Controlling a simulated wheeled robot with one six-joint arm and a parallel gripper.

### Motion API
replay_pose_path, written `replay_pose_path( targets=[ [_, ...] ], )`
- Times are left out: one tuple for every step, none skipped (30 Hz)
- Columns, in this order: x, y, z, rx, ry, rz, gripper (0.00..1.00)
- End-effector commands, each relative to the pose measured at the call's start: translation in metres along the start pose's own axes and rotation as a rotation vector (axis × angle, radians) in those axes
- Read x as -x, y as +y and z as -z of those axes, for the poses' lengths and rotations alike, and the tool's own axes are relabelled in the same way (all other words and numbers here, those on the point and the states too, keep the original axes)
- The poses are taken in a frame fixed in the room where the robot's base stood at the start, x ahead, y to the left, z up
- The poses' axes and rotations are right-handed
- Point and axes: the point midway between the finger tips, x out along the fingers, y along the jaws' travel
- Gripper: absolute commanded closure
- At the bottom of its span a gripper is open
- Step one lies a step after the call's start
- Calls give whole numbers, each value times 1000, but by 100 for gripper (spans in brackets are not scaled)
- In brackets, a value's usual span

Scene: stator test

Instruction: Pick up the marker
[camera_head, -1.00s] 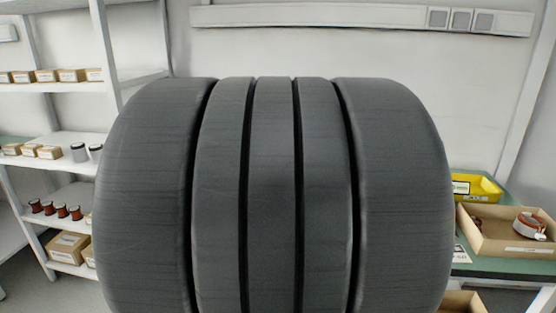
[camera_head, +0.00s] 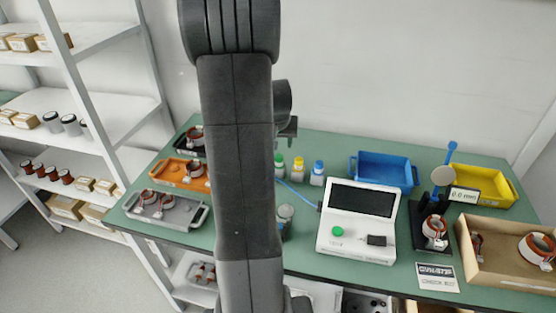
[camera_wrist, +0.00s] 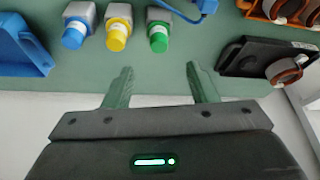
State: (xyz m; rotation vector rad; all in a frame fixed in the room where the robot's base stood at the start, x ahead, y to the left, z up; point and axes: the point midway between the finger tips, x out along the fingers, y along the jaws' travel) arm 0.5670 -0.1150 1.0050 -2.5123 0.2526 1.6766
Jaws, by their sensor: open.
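No pen-shaped marker is clear in either view. Three small capped bottles stand in a row on the green table, and I cannot tell if one is the marker. They are green-capped (camera_head: 279,166), yellow-capped (camera_head: 298,170) and blue-capped (camera_head: 318,175). The wrist view shows the blue (camera_wrist: 75,30), yellow (camera_wrist: 118,30) and green (camera_wrist: 158,32) ones beyond my fingertips. My gripper (camera_wrist: 160,72) is open and empty, apart from them. In the head view my arm hides most of the gripper and part of the table.
A white tester (camera_head: 358,225) stands right of centre on the table (camera_head: 440,210). Blue (camera_head: 384,172) and yellow (camera_head: 485,187) bins and a cardboard box (camera_head: 490,268) lie right. Orange (camera_head: 172,172) and grey (camera_head: 185,217) trays lie left. A dark cup (camera_head: 285,215) stands beside my arm.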

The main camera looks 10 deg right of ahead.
Motion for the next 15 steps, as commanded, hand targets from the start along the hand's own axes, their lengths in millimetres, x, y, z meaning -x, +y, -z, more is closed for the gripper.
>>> replay_pose_path(
  targets=[
    [-9,0,0,0,-4,-1,48],
    [-14,0,-1,0,-5,-1,48],
    [-21,0,-1,0,-4,-1,48],
    [-26,0,-1,0,-4,-1,48],
    [-30,0,-1,0,-4,-1,48],
    [-35,0,0,0,-3,-1,48],
    [-38,0,0,0,-3,-1,48],
    [-41,0,-1,0,-3,-1,48],
    [-45,0,-1,0,-2,-1,48],
    [-47,0,-1,0,-2,0,48],
    [-49,0,-1,0,-1,0,48],
    [-50,0,0,0,-1,0,48],
    [-51,0,0,0,-1,0,48],
    [-52,0,-1,0,-1,0,48],
    [-53,0,-1,0,-1,0,48]
  ],
)
